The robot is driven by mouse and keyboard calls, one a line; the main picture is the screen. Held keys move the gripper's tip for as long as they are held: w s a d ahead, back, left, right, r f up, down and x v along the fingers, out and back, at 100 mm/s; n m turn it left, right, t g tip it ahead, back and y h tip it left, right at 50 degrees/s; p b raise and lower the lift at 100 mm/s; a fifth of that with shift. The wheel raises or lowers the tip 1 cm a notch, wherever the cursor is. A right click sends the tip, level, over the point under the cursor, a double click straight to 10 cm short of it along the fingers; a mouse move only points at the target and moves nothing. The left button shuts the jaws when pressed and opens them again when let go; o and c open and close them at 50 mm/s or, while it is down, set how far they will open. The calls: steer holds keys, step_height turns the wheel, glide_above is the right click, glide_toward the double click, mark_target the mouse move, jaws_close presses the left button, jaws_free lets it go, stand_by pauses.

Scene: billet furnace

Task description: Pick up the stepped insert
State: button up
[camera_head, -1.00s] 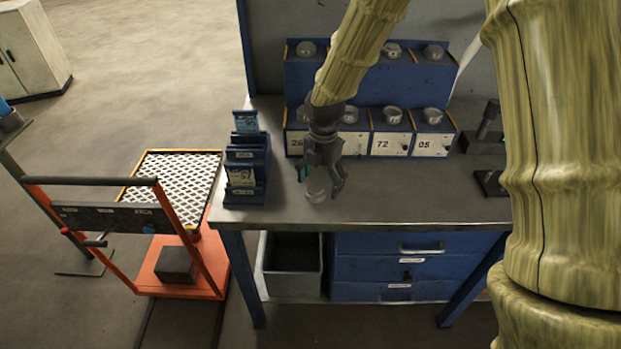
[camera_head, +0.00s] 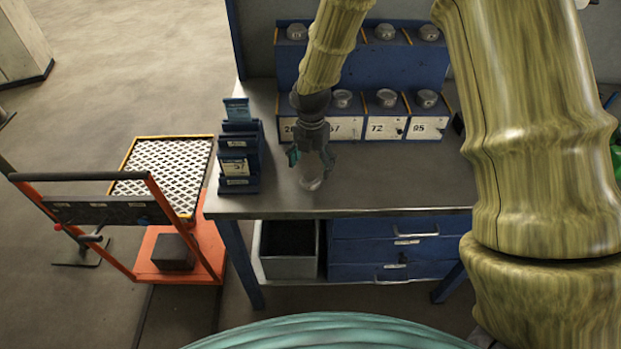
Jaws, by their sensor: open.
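The stepped insert appears to be the small grey metallic round piece (camera_head: 311,182) on the workbench top, near its front edge. Its steps are too small to make out. My gripper (camera_head: 310,164) points down directly above it with its fingers spread. The fingertips are close to the top of the piece, one on each side. I cannot tell whether they touch it. The upper part of the piece is partly hidden by the gripper.
The workbench (camera_head: 400,190) is clear to the right of my gripper. A blue card holder (camera_head: 240,160) stands to the left. Behind is a blue rack (camera_head: 350,65) with numbered bins and similar round metal pieces. An orange trolley (camera_head: 205,250) stands left of the bench.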

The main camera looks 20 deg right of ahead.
mark_target(310, 175)
steer(key=shift+s+a+f+p, duration=0.15)
steer(key=shift+f+p, duration=0.9)
steer(key=shift+f, duration=1.4)
steer(key=c, duration=1.6)
steer(key=shift+r, duration=0.15)
